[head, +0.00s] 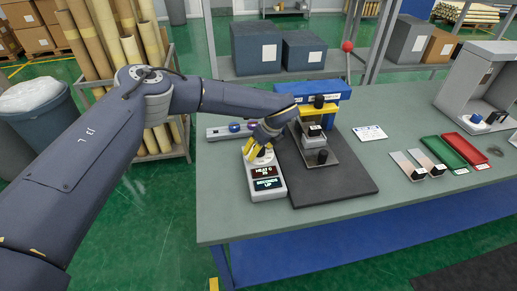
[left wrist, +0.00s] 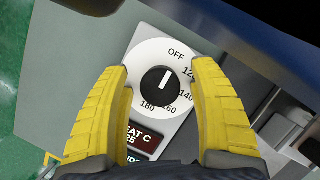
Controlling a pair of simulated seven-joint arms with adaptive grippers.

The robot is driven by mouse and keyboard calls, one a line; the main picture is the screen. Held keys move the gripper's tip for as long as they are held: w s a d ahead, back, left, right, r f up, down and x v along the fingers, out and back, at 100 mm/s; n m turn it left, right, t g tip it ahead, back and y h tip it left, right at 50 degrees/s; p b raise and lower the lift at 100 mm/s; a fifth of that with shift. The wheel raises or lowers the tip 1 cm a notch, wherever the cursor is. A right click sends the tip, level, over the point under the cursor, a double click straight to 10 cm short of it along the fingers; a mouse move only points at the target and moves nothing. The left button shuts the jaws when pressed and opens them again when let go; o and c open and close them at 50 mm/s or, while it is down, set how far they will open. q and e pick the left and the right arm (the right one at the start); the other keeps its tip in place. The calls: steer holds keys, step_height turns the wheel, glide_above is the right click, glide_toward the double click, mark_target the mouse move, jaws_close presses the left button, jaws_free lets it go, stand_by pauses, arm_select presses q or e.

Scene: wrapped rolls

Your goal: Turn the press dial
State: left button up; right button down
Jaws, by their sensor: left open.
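The press dial (left wrist: 163,86) is a black knob with a white pointer line on a round white plate, seen in the left wrist view. The plate reads OFF and numbers from 120 to 180. The pointer line aims up the picture, close to OFF. My left gripper (left wrist: 162,100) has yellow fingers, spread open on either side of the dial and apart from the knob. In the head view my left gripper (head: 257,152) hangs over the control box (head: 268,182) and hides most of the dial. The press (head: 313,125) stands right of the box. My right gripper is not in view.
A black mat (head: 345,190) lies under the press. A white card (head: 370,132), metal plates with black blocks, a green tray (head: 443,152) and a red tray (head: 468,147) lie to the right. A grey bar with a blue knob (head: 234,128) lies behind the box.

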arm_select(q)
steer(key=shift+c, duration=0.4)
steer(key=c, duration=1.1)
steer(key=shift+m, duration=0.3)
steer(key=m+h, duration=0.1)
steer(key=m, duration=0.1)
steer(key=m+t, duration=0.1)
steer(key=m, duration=0.1)
steer(key=shift+m+h, duration=0.4)
steer(key=m+h, duration=0.1)
steer(key=m, duration=0.3)
steer(key=shift+m+h, duration=0.3)
steer(key=shift+h, duration=0.1)
steer(key=m+h, duration=0.1)
steer(key=m, duration=0.1)
steer(key=m+h, duration=0.1)
steer(key=m, duration=0.2)
steer(key=shift+d+f, duration=0.1)
steer(key=shift+d, duration=0.05)
steer(key=shift+c, duration=0.2)
steer(key=m+g, duration=0.1)
steer(key=m, duration=0.1)
steer(key=m+h, duration=0.1)
steer(key=m, duration=0.2)
steer(key=shift+g, duration=0.4)
steer(key=shift+s+d+m, duration=0.1)
steer(key=shift+m, duration=0.2)
